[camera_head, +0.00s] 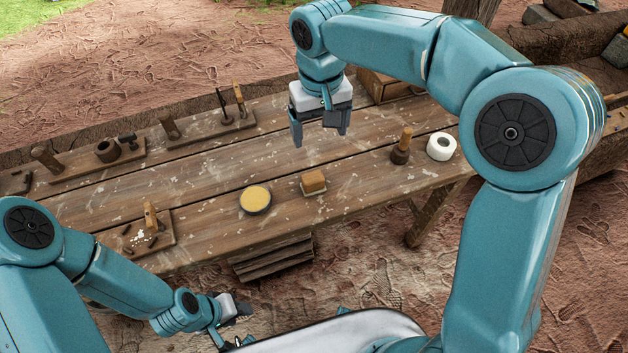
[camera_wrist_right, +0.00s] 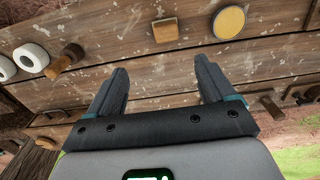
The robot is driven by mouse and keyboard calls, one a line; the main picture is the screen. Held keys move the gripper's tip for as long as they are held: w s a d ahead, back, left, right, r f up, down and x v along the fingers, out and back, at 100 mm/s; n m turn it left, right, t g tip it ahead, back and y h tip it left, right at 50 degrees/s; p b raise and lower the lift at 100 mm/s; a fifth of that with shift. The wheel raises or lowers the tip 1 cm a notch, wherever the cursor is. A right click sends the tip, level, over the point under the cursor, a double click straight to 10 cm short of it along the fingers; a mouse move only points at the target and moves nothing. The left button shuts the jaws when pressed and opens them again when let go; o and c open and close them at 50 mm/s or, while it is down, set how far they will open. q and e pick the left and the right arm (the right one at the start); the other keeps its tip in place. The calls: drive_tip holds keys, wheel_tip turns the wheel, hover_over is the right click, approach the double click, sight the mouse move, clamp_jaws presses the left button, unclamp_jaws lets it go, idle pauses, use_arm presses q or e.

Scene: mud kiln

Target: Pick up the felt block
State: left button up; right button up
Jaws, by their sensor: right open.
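The felt block (camera_head: 314,182) is a small tan-brown block with a paler base, on the wooden table near its front edge. It also shows in the right wrist view (camera_wrist_right: 166,30), beyond my fingertips. My right gripper (camera_head: 318,132) is open and empty, above the table and farther back than the block, pointing down. In the wrist view its two fingers (camera_wrist_right: 161,70) are spread apart with nothing between them. My left gripper (camera_head: 236,308) is low in front of the table, away from the block; its jaws are too small to read.
A round tin with a yellow top (camera_head: 255,199) stands left of the block. A wooden-handled tool (camera_head: 401,147) and a white roll (camera_head: 441,147) stand to the right. Tool racks (camera_head: 98,160) line the back edge. A wooden box (camera_head: 385,87) sits behind. The table's middle is clear.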

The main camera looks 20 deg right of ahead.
hover_over(313, 177)
wheel_tip(313, 177, down, 11)
drive_tip(key=shift+w+d+f, duration=0.1)
drive_tip(key=shift+w, duration=0.05)
drive_tip(key=shift+f, duration=0.35)
wheel_tip(313, 177, down, 4)
drive_tip(key=shift+r, duration=0.1)
drive_tip(key=shift+f, duration=0.45)
drive_tip(key=shift+s+r, duration=0.1)
drive_tip(key=shift+s, duration=0.1)
drive_tip(key=shift+c, duration=0.3)
drive_tip(key=c, duration=1)
